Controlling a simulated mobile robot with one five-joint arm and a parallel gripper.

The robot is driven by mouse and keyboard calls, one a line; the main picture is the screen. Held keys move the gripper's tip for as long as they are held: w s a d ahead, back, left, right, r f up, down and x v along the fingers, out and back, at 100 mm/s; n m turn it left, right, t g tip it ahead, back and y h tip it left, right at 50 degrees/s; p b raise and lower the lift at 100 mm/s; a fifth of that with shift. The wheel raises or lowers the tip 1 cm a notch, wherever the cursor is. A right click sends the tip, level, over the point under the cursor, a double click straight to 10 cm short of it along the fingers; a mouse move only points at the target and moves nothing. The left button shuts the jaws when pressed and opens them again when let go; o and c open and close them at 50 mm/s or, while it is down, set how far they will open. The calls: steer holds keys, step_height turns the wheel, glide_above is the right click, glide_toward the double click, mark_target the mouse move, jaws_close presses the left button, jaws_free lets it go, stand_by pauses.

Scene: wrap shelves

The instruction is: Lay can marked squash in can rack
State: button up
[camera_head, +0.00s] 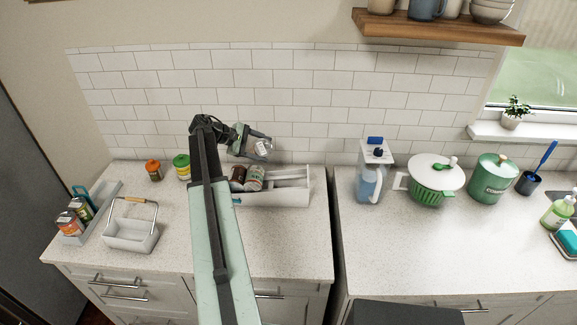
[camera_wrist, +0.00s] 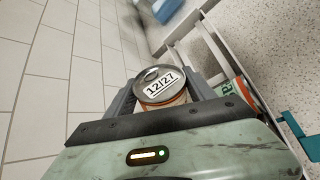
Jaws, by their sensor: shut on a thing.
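My gripper (camera_head: 257,146) is shut on a can (camera_head: 264,149), held in the air above the counter near the tiled wall. In the wrist view the can (camera_wrist: 163,86) sits between the two fingers, its lid marked 12/27 facing the camera and a strip of orange side showing. The word squash is not readable. The white can rack (camera_head: 285,198) stands on the counter below and right of the gripper, with two cans (camera_head: 254,177) lying in its left part and its right part empty. The rack's pale rails (camera_wrist: 222,52) show beside my gripper in the wrist view.
An orange-topped jar (camera_head: 153,171) and a yellow-green-topped jar (camera_head: 182,167) stand left of my arm. A grey tray with cans (camera_head: 68,235) and a white caddy (camera_head: 131,236) are further left. A blue pitcher (camera_head: 369,186) stands right of the counter gap.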

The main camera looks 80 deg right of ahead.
mark_target(292, 189)
steer(key=s+a+f+m+b, duration=0.1)
steer(key=s+a+m, duration=0.4)
steer(key=s+m, duration=0.6)
steer(key=shift+f+b, duration=0.35)
steer(key=shift+b, duration=0.1)
steer(key=f+b, duration=0.7)
steer(key=shift+s+f, duration=0.25)
steer(key=shift+s, duration=0.15)
steer(key=shift+c, duration=0.2)
steer(key=shift+a+f+b, duration=0.4)
steer(key=shift+a+b, duration=0.1)
steer(key=shift+b, duration=0.3)
steer(key=shift+s, duration=0.1)
steer(key=o, duration=1.9)
steer(key=shift+c, duration=0.2)
steer(key=p+v, duration=0.4)
steer(key=v, duration=0.4)
steer(key=shift+d+r+g+p, duration=0.25)
steer(key=shift+r+g+p, duration=0.05)
steer(key=shift+r+p, duration=0.05)
